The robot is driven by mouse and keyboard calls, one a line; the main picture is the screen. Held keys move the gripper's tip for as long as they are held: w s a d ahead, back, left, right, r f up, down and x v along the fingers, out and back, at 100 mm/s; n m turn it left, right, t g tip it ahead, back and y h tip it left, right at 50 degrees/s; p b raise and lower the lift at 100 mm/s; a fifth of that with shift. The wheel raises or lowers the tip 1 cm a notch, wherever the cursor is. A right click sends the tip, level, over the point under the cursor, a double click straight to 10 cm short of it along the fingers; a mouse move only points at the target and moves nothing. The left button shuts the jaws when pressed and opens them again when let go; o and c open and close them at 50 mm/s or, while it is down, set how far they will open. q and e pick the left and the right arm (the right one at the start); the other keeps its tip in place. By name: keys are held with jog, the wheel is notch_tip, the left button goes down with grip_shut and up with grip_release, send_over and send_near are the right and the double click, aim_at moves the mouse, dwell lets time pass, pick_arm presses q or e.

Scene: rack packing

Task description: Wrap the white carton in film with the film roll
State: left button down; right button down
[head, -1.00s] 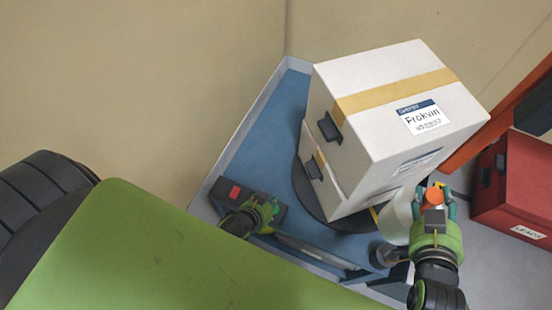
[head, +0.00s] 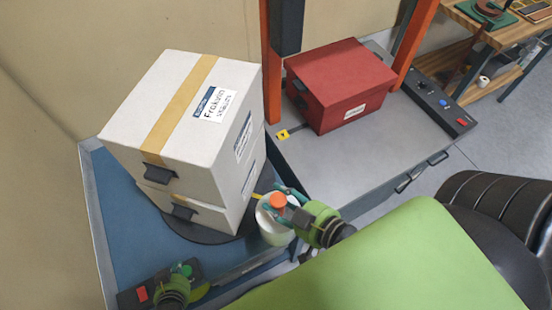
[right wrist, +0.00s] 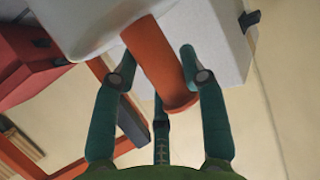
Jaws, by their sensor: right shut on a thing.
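Two white cartons are stacked on a dark round turntable (head: 205,232) on a blue platform (head: 115,215). The upper white carton (head: 150,100) has a tan tape strip and a label; the lower carton (head: 222,213) sits under it. No film is discernible on them. The white film roll (head: 272,230) with an orange end stands upright beside the cartons' right corner. My right gripper (head: 285,202) is shut on that orange end; the right wrist view shows the orange core (right wrist: 160,65) between its fingers. My left gripper (head: 180,274) is at the button box; its fingers are unclear.
The button box (head: 128,299) with a red button lies at the platform's front edge. A wooden bench (head: 490,40) stands far right.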

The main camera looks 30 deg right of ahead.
jog(key=shift+s+a+f, duration=0.1)
jog(key=shift+s+f, duration=0.05)
jog(key=shift+s, duration=0.2)
jog(key=w+a, duration=0.3)
jog(key=w, duration=0.5)
jog(key=shift+a, duration=0.35)
jog(key=shift+w, duration=0.25)
dwell(1.1)
pick_arm(q)
jog(key=shift+r+p, duration=0.8)
pick_arm(e)
jog(key=shift+s+d, duration=0.35)
jog(key=shift+s, duration=0.3)
jog(key=shift+s+d, duration=0.4)
jog(key=shift+s, duration=0.3)
jog(key=shift+s+d, duration=0.35)
jog(key=shift+s, duration=0.3)
jog(key=shift+s, duration=0.1)
